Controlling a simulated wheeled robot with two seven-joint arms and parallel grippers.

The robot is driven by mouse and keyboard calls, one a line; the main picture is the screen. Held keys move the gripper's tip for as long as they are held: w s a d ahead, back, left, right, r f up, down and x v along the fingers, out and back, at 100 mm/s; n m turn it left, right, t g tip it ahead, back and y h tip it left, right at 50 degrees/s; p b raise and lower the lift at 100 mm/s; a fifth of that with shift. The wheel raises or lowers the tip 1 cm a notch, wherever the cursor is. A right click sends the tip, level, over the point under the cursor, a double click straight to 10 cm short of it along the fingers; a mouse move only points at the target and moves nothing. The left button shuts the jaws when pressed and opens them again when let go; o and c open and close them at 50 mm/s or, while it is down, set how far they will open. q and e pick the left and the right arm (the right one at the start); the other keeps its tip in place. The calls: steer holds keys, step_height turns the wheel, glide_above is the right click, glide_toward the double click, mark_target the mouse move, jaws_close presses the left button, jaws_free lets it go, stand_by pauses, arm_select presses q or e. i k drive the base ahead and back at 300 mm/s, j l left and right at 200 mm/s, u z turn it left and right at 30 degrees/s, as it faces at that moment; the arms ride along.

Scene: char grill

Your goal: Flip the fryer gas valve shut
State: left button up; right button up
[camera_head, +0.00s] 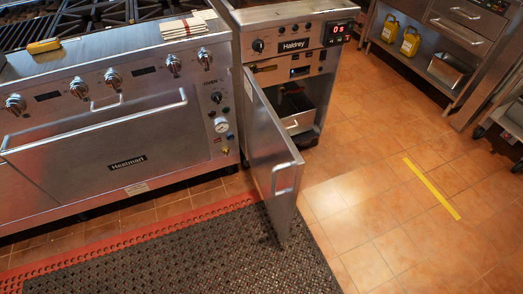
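The fryer (292,22), labelled Haldrey, stands at the upper middle, to the right of the oven range. Its cabinet door (268,150) hangs open, swung out toward me, with a handle (284,178) near its free edge. Inside the open cabinet, below the front panel, is a metal bin (298,120). A small yellowish part (264,69) sits at the upper left of the opening and a light-coloured fitting (300,71) at its upper right. I cannot tell which part is the gas valve or how it is turned. Neither of my grippers is in view.
The oven range (110,130) fills the left, with folded towels (184,28) on top. A black mat (190,255) with a red edge covers the front floor. Open tile floor with a yellow strip (431,188) lies right. A steel shelf unit (425,70) with yellow jugs (410,41) stands behind.

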mark_target(256, 71)
steer(key=i+l, duration=0.25)
steer(key=i+l+u, duration=0.1)
steer(key=l, duration=0.3)
steer(key=i+l, duration=0.55)
steer(key=l, duration=0.15)
steer(key=i+l+u, duration=0.1)
steer(key=l, duration=0.25)
steer(key=i+l, duration=0.3)
steer(key=l+u, duration=0.05)
steer(key=l, duration=0.05)
